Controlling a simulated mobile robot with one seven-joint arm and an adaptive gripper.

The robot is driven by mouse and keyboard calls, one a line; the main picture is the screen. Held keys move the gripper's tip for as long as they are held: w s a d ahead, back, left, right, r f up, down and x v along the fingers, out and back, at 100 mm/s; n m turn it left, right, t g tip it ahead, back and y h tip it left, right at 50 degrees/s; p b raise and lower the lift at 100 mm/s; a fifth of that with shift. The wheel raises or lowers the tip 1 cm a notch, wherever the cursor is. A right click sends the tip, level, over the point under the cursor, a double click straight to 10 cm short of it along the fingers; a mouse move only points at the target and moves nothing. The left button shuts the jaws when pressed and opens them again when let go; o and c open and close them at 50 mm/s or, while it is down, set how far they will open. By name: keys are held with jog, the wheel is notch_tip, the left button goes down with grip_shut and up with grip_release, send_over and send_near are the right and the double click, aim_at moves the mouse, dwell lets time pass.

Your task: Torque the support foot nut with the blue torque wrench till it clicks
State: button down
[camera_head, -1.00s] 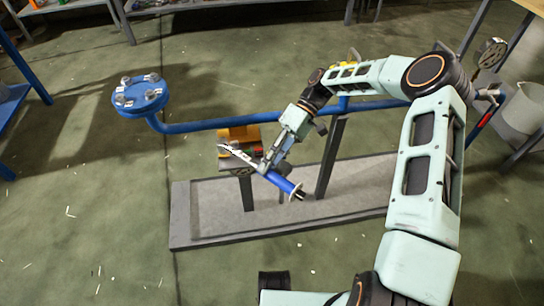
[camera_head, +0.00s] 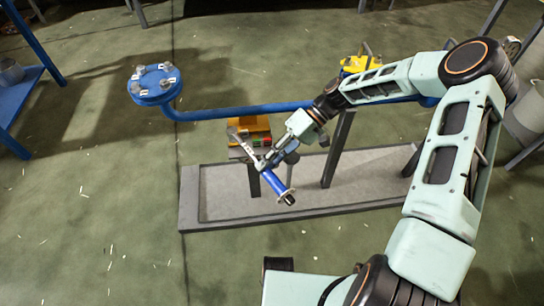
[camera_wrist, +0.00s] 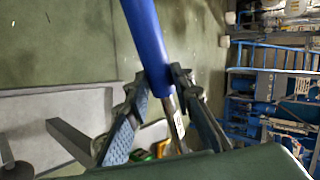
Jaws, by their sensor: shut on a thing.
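My gripper (camera_head: 268,163) is shut on the blue torque wrench (camera_head: 275,184), near where its blue handle meets the metal shaft. The blue handle points down and right, with a pale ring near its end. The metal shaft (camera_head: 238,140) reaches up and left past the jaws, over the small stand with the orange block (camera_head: 252,125). The wrist view shows the blue handle (camera_wrist: 148,40) running up from between the two fingers. The support foot nut cannot be made out, and I cannot tell whether the wrench head touches anything.
A blue pipe (camera_head: 230,111) runs behind the stand to a bolted round flange (camera_head: 154,82) at the left. A grey tray (camera_head: 215,212) with a raised rim lies under the posts. A yellow part (camera_head: 356,63) sits behind my arm. The floor in front is clear.

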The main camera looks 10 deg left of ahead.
jog(key=shift+a, duration=0.1)
jog(key=shift+s+a+r+m+t+y+p, duration=0.2)
jog(key=shift+s+a+m+t+y+p, duration=0.2)
jog(key=shift+s+a+m+p, duration=0.3)
jog(key=shift+s+a+f+m+t, duration=0.15)
jog(key=shift+s+a+m+t, duration=0.15)
jog(key=shift+s+a+t, duration=0.15)
jog(key=shift+w, duration=0.1)
jog(key=shift+p, duration=0.3)
jog(key=shift+s+a+m+t+y, duration=0.35)
jog(key=shift+a+m+t+y, duration=0.05)
jog(key=shift+a+m+t, duration=0.1)
jog(key=shift+p, duration=0.35)
